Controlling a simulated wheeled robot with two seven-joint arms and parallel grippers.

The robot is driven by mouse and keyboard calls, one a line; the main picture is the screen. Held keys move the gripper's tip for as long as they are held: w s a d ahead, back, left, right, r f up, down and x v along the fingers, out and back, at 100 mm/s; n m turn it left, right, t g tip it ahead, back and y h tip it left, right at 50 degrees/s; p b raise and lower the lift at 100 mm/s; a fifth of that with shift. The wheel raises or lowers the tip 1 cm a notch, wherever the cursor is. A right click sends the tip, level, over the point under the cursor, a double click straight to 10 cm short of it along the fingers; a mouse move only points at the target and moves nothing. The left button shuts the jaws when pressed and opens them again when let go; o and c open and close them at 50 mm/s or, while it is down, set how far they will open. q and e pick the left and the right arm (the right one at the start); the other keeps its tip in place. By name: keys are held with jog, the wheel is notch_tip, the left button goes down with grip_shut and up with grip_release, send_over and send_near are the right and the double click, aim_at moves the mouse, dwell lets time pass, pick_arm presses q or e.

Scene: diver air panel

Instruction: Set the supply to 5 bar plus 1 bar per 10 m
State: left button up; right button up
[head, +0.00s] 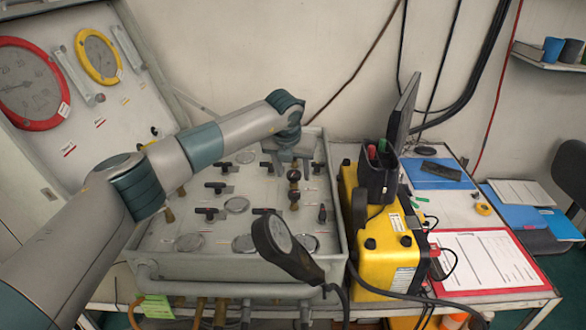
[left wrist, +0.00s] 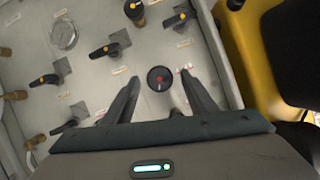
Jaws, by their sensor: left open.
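The grey control panel (head: 160,235) carries several black-handled valves with brass stems and round dials. Behind it, an upright board holds a red-rimmed gauge (head: 30,85) and a yellow-rimmed gauge (head: 98,56); I cannot read them. My left gripper (head: 290,152) hangs over the panel's back right part. In the left wrist view its open fingers (left wrist: 160,88) lie either side of a round black knob with a red mark (left wrist: 160,78); whether they touch it is unclear. My right gripper is not in view.
A yellow case (head: 385,245) with a black pouch (head: 378,172) stands close to the panel's right. Papers and a red-edged clipboard (head: 485,258) lie on the table beyond. Hoses run below the panel's front. Black cables hang on the wall.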

pick_arm(q)
jog(key=c, duration=1.1)
jog(key=shift+o, duration=0.2)
jog(key=shift+f+b, duration=0.15)
jog(key=shift+b, duration=0.3)
jog(key=m+b, duration=0.1)
jog(key=b, duration=0.1)
jog(key=m+h+b, duration=0.1)
jog(key=b, duration=0.1)
jog(key=shift+w+a+f+m, duration=0.1)
jog(key=shift+a+m, duration=0.05)
jog(key=shift+m, duration=0.25)
jog(key=shift+r+m+h+b, duration=0.25)
jog(key=shift+m+b, duration=0.2)
jog(key=shift+m, duration=0.35)
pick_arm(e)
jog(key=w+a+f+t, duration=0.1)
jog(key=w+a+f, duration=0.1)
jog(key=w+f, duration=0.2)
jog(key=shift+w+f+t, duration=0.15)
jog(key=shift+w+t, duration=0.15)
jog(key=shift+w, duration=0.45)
pick_arm(q)
jog(key=o, duration=1.1)
jog(key=shift+g, duration=0.3)
jog(key=shift+c, duration=0.2)
